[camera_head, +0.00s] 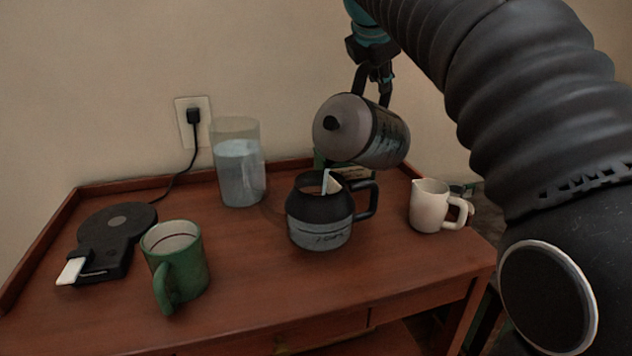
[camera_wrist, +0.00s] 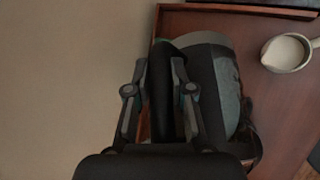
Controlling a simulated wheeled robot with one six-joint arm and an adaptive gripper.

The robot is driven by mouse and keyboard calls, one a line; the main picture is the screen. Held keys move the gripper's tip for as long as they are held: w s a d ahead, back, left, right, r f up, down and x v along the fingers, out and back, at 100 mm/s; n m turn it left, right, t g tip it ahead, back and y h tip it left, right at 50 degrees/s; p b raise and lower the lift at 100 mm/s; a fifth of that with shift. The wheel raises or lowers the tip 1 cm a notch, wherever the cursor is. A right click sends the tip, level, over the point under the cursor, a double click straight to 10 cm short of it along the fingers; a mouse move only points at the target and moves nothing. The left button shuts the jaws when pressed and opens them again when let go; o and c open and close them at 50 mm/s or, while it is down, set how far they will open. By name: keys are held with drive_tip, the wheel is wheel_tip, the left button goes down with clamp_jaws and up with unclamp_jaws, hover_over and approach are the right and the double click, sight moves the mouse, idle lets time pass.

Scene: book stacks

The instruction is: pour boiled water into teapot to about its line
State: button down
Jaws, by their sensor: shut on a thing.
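My gripper (camera_head: 374,78) is shut on the handle of a grey kettle (camera_head: 388,137) with a dark lid knob. The kettle is raised and tilted over the black and grey teapot (camera_head: 320,231). A thin pale stream shows between the kettle's spout side and the teapot's open top. The teapot stands upright on the table with its handle to the right; the level inside is hidden. In the wrist view the gripper (camera_wrist: 162,95) closes around the dark handle, and the kettle body (camera_wrist: 222,85) is to its right, hiding most of the teapot.
On the wooden table (camera_head: 250,300) stand a glass pitcher of water (camera_head: 239,170), a green mug (camera_head: 180,268), a black power base (camera_head: 115,232) plugged into a wall outlet (camera_head: 186,135), and a white creamer (camera_head: 430,208), near the teapot's right. The front middle is clear.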

drive_tip(key=shift+s+a+r+t+h+b, duration=0.35)
drive_tip(key=shift+s+r+t, duration=0.15)
drive_tip(key=shift+r, duration=0.25)
idle(2.1)
